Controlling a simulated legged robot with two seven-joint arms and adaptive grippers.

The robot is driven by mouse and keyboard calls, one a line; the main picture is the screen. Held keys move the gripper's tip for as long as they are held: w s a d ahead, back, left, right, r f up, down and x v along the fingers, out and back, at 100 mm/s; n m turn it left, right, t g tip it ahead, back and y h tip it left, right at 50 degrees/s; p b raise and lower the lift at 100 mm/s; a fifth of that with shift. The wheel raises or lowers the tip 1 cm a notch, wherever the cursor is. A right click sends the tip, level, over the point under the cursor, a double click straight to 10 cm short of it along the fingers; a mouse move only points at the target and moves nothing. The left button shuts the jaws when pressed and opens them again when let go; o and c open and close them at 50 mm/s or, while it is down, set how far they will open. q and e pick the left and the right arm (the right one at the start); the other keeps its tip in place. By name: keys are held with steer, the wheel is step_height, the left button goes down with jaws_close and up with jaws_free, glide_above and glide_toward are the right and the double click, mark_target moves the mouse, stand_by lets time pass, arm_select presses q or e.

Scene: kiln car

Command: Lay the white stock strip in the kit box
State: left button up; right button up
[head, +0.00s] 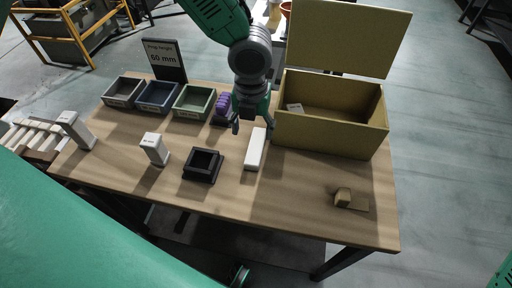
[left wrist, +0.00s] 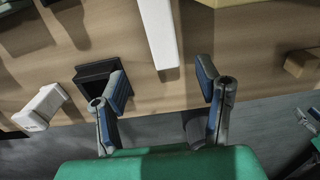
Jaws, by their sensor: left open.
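The white stock strip (head: 255,150) lies flat on the table, left of the box and right of the black square holder. The kit box (head: 330,140) is the yellow-tan open box with its lid raised; a small white label or item shows inside.
A black square holder (head: 203,166), white upright blocks (head: 154,149), three small bins (head: 158,97), a purple item (head: 223,106) and a sign (head: 164,60) stand on the table. A small tan block (head: 343,197) lies front right. The front middle is clear.

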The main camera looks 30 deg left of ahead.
mark_target(255, 152)
arm_select(q)
steer(key=f, duration=0.5)
steer(key=f+b, duration=0.1)
steer(key=f, duration=0.4)
steer(key=shift+w+d, duration=0.1)
steer(key=shift+d, duration=0.1)
steer(key=shift+r, duration=0.1)
steer(key=c, duration=1.3)
steer(key=shift+r, duration=0.1)
steer(key=shift+c, duration=0.2)
